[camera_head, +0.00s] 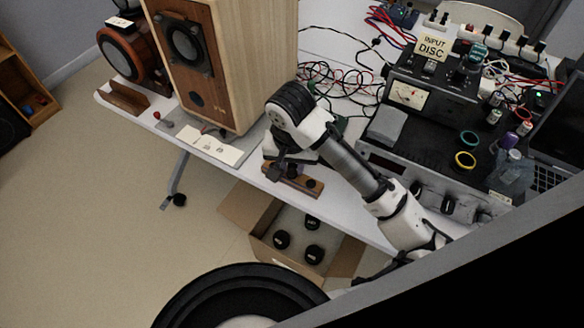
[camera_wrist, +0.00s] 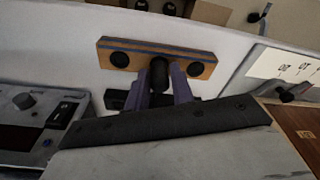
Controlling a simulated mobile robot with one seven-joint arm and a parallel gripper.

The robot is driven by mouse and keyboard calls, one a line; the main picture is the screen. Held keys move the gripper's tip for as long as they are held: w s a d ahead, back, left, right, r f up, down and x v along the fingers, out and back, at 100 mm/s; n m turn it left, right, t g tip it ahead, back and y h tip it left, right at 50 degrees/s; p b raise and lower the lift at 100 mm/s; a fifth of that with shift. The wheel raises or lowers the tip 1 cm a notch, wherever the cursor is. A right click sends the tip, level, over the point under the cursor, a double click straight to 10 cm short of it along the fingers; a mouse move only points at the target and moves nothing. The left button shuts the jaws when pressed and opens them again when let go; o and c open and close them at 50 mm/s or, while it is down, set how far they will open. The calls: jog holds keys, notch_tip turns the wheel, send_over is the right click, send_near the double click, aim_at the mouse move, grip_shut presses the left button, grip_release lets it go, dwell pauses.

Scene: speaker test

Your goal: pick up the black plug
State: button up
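A black plug (camera_wrist: 159,74) shows in the wrist view as a dark rounded cylinder at the middle of a wooden bar (camera_wrist: 87,49). Two flat black discs sit on the bar, one on each side of the plug. My gripper (camera_wrist: 160,82) has one purplish-grey finger on each side of the plug. The fingers look very close to it; I cannot tell whether they touch or grip it. In the head view my gripper (camera_head: 282,171) is low over the bar (camera_head: 299,185) at the table's front edge, and hides part of it.
A large wooden speaker (camera_head: 235,60) stands left of my arm. White cards (camera_head: 217,148) lie on the table before it. Black electronics (camera_head: 410,95) and tangled cables are at right. An open cardboard box (camera_head: 263,222) with black round pieces is below the table edge.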

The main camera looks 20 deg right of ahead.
grip_shut()
jog(key=shift+r, duration=0.15)
notch_tip(320, 180, up, 20)
jog(key=p, duration=0.1)
jog(key=shift+p, duration=0.4)
notch_tip(320, 180, up, 26)
jog(key=p, duration=1.1)
jog(key=shift+f, duration=0.25)
jog(key=shift+w+d, duration=0.1)
